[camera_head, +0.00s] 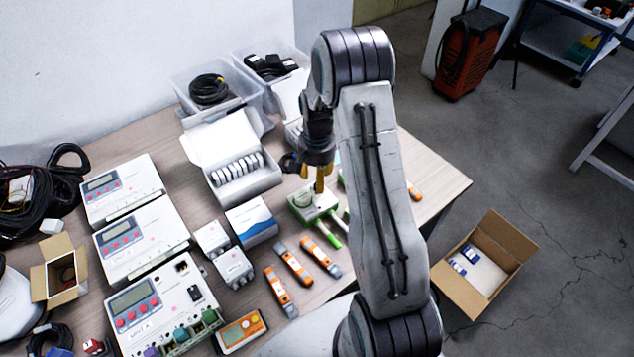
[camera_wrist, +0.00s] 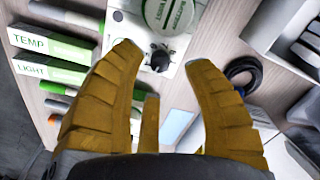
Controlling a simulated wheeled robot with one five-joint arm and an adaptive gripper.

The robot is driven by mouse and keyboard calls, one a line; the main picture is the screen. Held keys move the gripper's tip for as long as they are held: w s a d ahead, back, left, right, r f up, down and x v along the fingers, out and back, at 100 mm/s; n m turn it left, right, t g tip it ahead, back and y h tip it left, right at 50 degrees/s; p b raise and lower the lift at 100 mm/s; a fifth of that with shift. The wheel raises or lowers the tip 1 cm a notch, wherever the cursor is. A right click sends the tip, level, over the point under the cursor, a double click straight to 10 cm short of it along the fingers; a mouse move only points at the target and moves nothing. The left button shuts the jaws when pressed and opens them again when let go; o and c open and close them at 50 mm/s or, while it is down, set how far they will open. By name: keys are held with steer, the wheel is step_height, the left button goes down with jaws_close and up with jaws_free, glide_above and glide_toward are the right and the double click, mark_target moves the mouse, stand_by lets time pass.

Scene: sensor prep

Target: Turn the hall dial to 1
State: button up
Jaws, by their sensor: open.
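A pale device with a round green face (camera_wrist: 172,12) lies under my gripper in the wrist view. A small black dial (camera_wrist: 158,60) sticks up from it, between and a little beyond my fingertips. I cannot read its markings or see which number it points to. The same device seems to show in the head view as a green-edged box (camera_head: 303,203) on the table, with its dial hidden. My gripper (camera_wrist: 164,60) has yellow fingers spread apart, with no visible hold on the dial. In the head view my gripper (camera_head: 320,184) points down over the box.
Green-labelled TEMP (camera_wrist: 50,45) and LIGHT (camera_wrist: 48,74) boxes lie left of the device in the wrist view. A black cable coil (camera_wrist: 243,74) is at right. Orange tools (camera_head: 294,265), a white carton (camera_head: 251,220) and control units (camera_head: 140,246) crowd the table left of my arm.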

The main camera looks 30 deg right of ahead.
steer(key=shift+f, duration=1.5)
steer(key=shift+c, duration=0.2)
jaws_close()
